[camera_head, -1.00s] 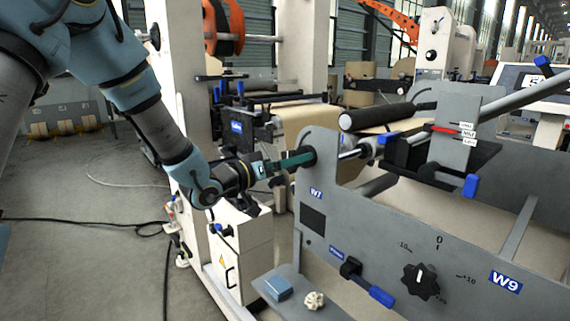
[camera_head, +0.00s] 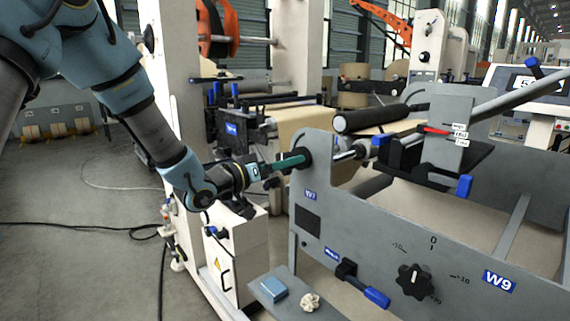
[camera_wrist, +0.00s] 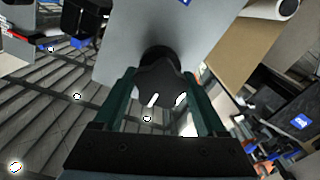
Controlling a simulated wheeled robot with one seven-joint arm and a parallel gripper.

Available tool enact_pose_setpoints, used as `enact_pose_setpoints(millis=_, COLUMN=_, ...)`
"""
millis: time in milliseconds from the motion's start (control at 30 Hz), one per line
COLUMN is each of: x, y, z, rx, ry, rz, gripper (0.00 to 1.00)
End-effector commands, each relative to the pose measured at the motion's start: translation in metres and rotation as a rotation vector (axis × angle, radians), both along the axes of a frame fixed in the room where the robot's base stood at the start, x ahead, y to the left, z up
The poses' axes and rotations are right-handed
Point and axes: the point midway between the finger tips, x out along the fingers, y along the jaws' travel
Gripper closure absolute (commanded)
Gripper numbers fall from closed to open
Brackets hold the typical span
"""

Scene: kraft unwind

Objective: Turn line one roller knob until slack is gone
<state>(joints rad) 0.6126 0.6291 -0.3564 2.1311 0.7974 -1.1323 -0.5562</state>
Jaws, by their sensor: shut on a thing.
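My gripper (camera_head: 284,164) reaches the left end of the grey machine side plate (camera_head: 352,220), beside the W7 label. In the wrist view its two green fingers (camera_wrist: 162,100) stand on either side of a dark lobed knob (camera_wrist: 160,82) with a white mark, and they are shut on it. The knob sits against the grey plate. In the head view the fingers and plate mostly hide this knob. The brown paper web (camera_head: 298,119) runs behind the plate. A pointer gauge with a red marker (camera_head: 436,131) stands on the plate's right part.
A black dial knob (camera_head: 414,280) with a scale sits low on the plate near the W9 label (camera_head: 499,281). A blue-handled lever (camera_head: 376,297) sticks out beside it. A small shelf holds a blue block (camera_head: 273,289) and a crumpled white piece (camera_head: 310,301). Cables lie on the floor at left.

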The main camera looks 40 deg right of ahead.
Motion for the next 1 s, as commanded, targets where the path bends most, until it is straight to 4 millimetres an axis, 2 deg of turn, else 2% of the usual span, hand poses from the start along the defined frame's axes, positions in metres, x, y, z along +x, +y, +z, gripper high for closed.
enact_pose_setpoints(millis=1000, x=0.0001, y=0.0, z=-0.0006, rx=-0.016, ry=-0.283, rz=0.0, gripper=0.82)
